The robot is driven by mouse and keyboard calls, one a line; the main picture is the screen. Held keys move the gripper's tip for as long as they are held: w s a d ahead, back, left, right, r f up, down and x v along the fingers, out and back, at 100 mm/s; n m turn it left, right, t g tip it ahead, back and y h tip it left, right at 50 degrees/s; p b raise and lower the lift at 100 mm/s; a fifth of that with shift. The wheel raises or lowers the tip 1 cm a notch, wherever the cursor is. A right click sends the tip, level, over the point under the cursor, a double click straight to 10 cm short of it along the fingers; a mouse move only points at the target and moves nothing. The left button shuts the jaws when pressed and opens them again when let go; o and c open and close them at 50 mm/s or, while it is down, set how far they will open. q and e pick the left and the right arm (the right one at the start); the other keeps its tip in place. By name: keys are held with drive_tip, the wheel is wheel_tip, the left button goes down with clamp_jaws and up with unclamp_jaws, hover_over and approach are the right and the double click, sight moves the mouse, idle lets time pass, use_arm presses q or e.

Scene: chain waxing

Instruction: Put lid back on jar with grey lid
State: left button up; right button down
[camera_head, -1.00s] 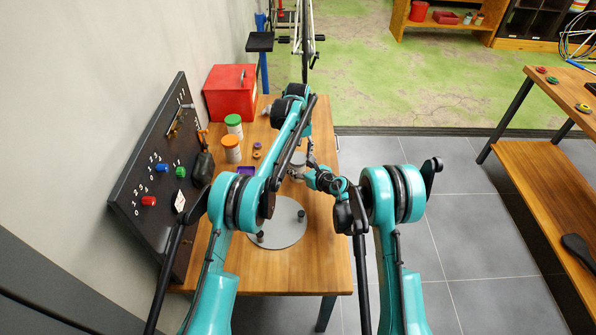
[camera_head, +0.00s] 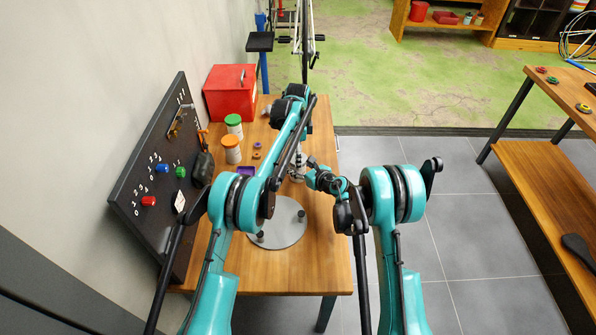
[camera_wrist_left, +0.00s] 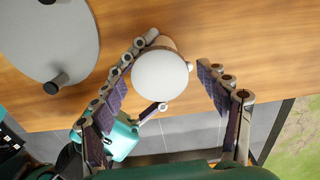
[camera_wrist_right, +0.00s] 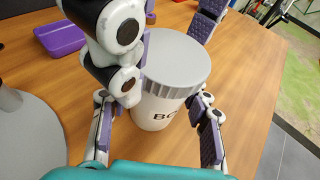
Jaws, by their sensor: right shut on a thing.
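The white jar (camera_wrist_right: 158,112) stands upright on the table, with part of a dark "BO" label showing. The grey lid (camera_wrist_right: 175,58) sits on its mouth and looks level, with no clear gap. In the left wrist view the lid (camera_wrist_left: 160,76) is a pale disc. My left gripper (camera_wrist_left: 166,66) is open above the jar, its fingers apart on either side of the lid; one finger is close to the rim, the other is clear of it. My right gripper (camera_wrist_right: 158,125) is shut on the jar body from the side. In the head view my arms mostly hide the jar.
A grey round plate (camera_head: 278,225) with dark knobs lies nearer on the table. Jars with orange (camera_head: 231,142) and green (camera_head: 233,119) lids stand left, by a purple box (camera_wrist_right: 62,36). A red box (camera_head: 229,92) is behind; a dark pegboard (camera_head: 150,180) borders the left.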

use_arm(q)
drive_tip(key=shift+r, duration=2.3)
drive_tip(key=shift+c, duration=0.3)
drive_tip(key=n, duration=0.2)
drive_tip(key=r+n, duration=0.1)
drive_tip(key=n, duration=0.4)
drive_tip(key=r+n, duration=0.1)
drive_tip(key=n, duration=0.6)
drive_tip(key=shift+r, duration=0.4)
drive_tip(key=n, duration=0.3)
drive_tip(key=shift+r+n, duration=0.3)
